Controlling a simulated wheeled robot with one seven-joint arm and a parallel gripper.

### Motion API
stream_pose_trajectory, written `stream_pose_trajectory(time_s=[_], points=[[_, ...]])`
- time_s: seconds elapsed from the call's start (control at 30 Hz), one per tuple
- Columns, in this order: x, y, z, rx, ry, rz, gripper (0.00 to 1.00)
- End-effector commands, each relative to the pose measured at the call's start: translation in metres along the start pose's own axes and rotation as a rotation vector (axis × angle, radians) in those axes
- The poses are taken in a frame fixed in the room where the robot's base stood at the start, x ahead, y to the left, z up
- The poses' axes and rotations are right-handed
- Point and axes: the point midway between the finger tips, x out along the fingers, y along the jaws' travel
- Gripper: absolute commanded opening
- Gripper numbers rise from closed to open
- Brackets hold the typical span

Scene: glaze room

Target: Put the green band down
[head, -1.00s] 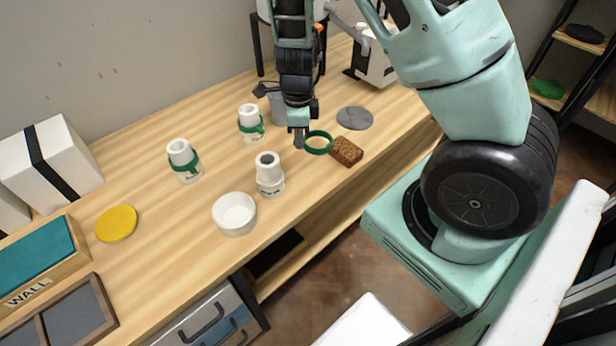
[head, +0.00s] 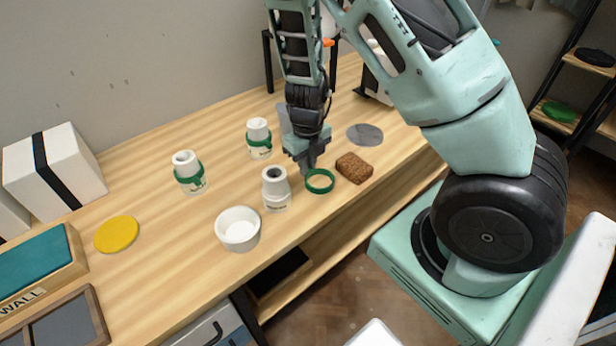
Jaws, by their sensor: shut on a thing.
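The green band (head: 319,189) is a ring at the right of the front white bottle, close to the tabletop. I cannot tell whether it touches the wood. My gripper (head: 307,169) points down and is shut on the far left edge of the band. The front white bottle (head: 276,190) stands just left of the band and has no green band showing around it. Two other white bottles, one at the left (head: 188,172) and one behind (head: 259,139), each have a green band around them.
A brown sponge-like block (head: 354,168) lies just right of the band, with a grey disc (head: 365,135) behind it. A white bowl (head: 238,229) stands front left. A yellow disc (head: 116,234) lies further left. The wooden table (head: 150,270) has bare room between these.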

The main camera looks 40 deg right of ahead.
Motion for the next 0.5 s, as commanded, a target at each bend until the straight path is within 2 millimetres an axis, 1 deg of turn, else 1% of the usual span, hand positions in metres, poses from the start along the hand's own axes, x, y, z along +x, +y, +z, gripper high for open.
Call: stream_pose_trajectory(time_s=[0.2, 0.23, 0.5], points=[[0.031, 0.0, -0.001, 0.001, 0.003, 0.001, 0.0], [0.033, 0.0, -0.001, 0.0, 0.003, 0.001, 0.0], [0.034, 0.0, 0.0, 0.0, 0.0, 0.0, 0.0]])
